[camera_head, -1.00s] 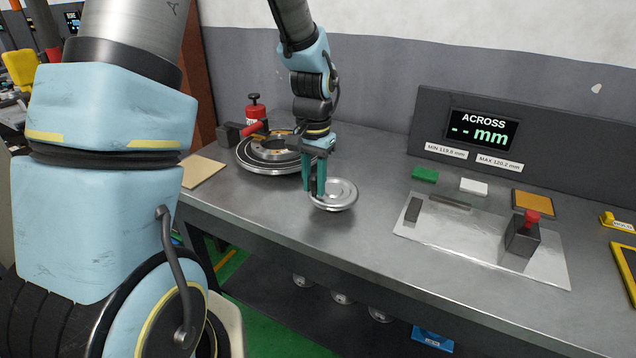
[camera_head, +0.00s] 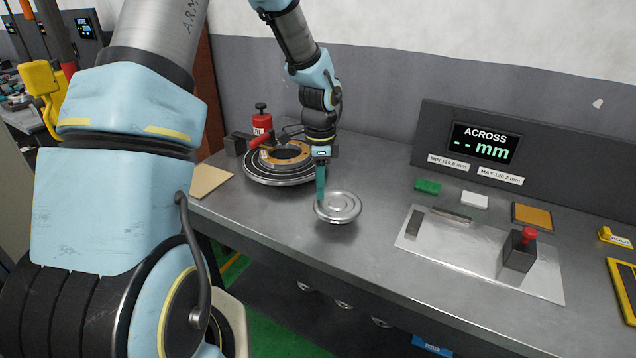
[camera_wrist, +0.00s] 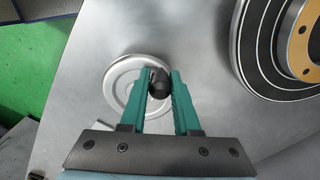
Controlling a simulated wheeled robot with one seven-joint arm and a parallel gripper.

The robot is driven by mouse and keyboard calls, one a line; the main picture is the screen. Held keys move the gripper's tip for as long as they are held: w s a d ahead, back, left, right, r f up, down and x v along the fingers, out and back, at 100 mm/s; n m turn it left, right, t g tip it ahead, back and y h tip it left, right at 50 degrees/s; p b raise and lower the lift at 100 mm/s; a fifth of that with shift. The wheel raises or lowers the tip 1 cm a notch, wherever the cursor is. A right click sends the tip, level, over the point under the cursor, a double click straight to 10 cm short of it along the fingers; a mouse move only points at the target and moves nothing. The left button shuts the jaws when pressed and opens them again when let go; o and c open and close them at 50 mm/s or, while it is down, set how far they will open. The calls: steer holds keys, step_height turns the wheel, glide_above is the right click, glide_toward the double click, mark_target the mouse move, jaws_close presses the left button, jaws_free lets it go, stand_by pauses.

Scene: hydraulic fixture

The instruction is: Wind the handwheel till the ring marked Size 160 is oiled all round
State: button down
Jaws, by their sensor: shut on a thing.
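The silver handwheel (camera_head: 345,214) is at the bench's front edge. My gripper (camera_head: 320,200) comes down over its left side. In the wrist view, my teal fingers (camera_wrist: 161,88) are shut on the handwheel's dark knob (camera_wrist: 158,84), at the wheel's right rim (camera_wrist: 122,96). An orange-tan ring (camera_head: 270,161) sits on the dark round turntable (camera_head: 262,181) behind and left of the wheel; part of it shows in the wrist view (camera_wrist: 296,45). I cannot read a size mark on the ring or tell how much of it is oiled.
A red can (camera_head: 262,123) and a red-tipped part stand at the turntable's back left. A tan pad (camera_head: 209,181) lies left. To the right are a metal plate (camera_head: 450,260) with a red-knobbed block (camera_head: 518,252) and an ACROSS display (camera_head: 484,143) without a number.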

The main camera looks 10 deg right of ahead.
steer(key=shift+w+d+m+p, duration=0.35)
steer(key=shift+m+p, duration=0.1)
steer(key=shift+m, duration=0.55)
steer(key=shift+w+d+m+p, duration=0.2)
steer(key=shift+d+m+p, duration=0.2)
steer(key=shift+m, duration=0.6)
steer(key=c, duration=0.7)
jaws_free()
steer(key=shift+o, duration=0.2)
step_height(320, 180, up, 11)
steer(key=b, duration=0.2)
steer(key=shift+b, duration=0.3)
steer(key=shift+f, duration=0.1)
